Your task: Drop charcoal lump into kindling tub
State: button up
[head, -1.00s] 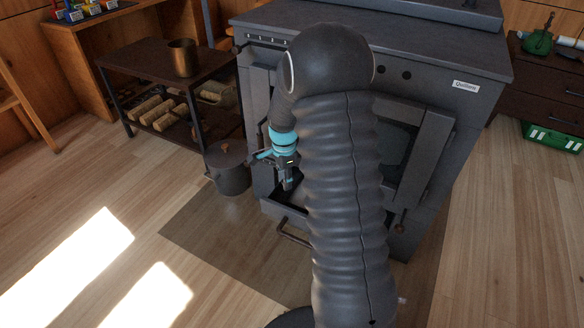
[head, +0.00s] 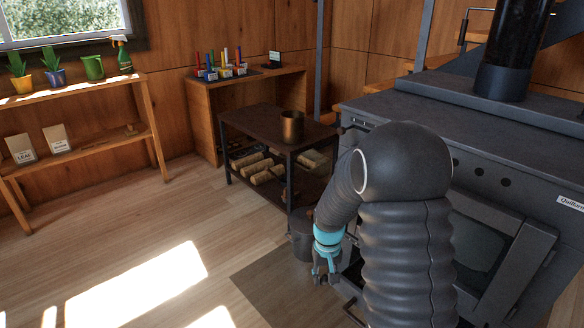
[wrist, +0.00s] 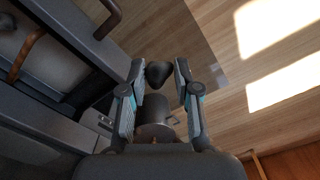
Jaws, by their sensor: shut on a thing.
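The charcoal lump (wrist: 157,73) is dark and rounded, held between the fingertips of my gripper (wrist: 159,76) in the wrist view. I cannot make out the lump there. That pot also shows beyond the fingers in the wrist view (wrist: 153,111). I cannot tell for sure which vessel is the kindling tub.
The dark stove (head: 490,140) fills the right side, its door hanging open. The low table (head: 255,124) has logs (head: 265,173) on its lower shelf. A plant shelf (head: 85,89) stands at left. The wooden floor (head: 130,230) at left is clear.

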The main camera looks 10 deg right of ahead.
aim_at(296, 139)
jog(key=u, duration=0.5)
jog(key=k, duration=1.2)
jog(key=u, duration=0.85)
jog(key=i, duration=2.5)
jog(key=z, duration=0.65)
jog(key=i, duration=1.1)
jog(key=z, duration=1)
